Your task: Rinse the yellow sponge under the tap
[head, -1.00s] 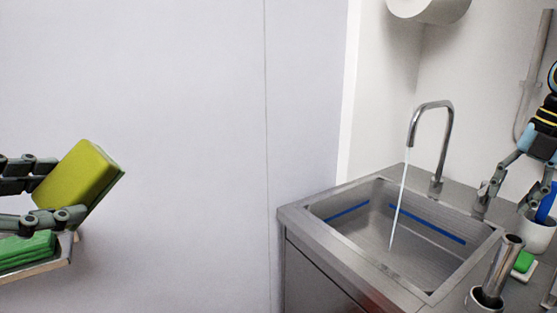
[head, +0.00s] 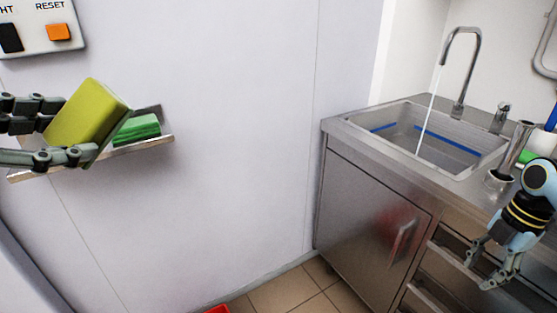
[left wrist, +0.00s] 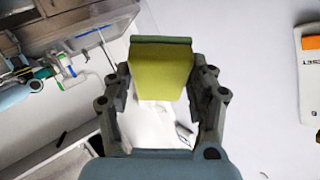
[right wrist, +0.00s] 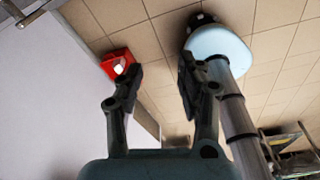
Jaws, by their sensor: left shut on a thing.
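The yellow sponge (head: 88,112) with a dark green scouring side is in my left gripper (head: 65,128), in front of a wall shelf at the left of the head view. The sponge (left wrist: 160,72) also shows between the two fingers in the left wrist view. The tap (head: 462,60) is at the upper right, and a thin stream of water runs from it into the sink (head: 400,142). My right gripper (head: 492,268) is open and empty, low in front of the drawers right of the sink cabinet. In the right wrist view its fingers (right wrist: 155,85) are spread with nothing between them.
Green pads (head: 137,128) lie on the wall shelf (head: 150,143) behind the sponge. A control panel (head: 40,28) is above it. A metal cup (head: 500,180) stands on the counter's right. A red object (right wrist: 117,62) is on the floor. The wall space between shelf and sink is clear.

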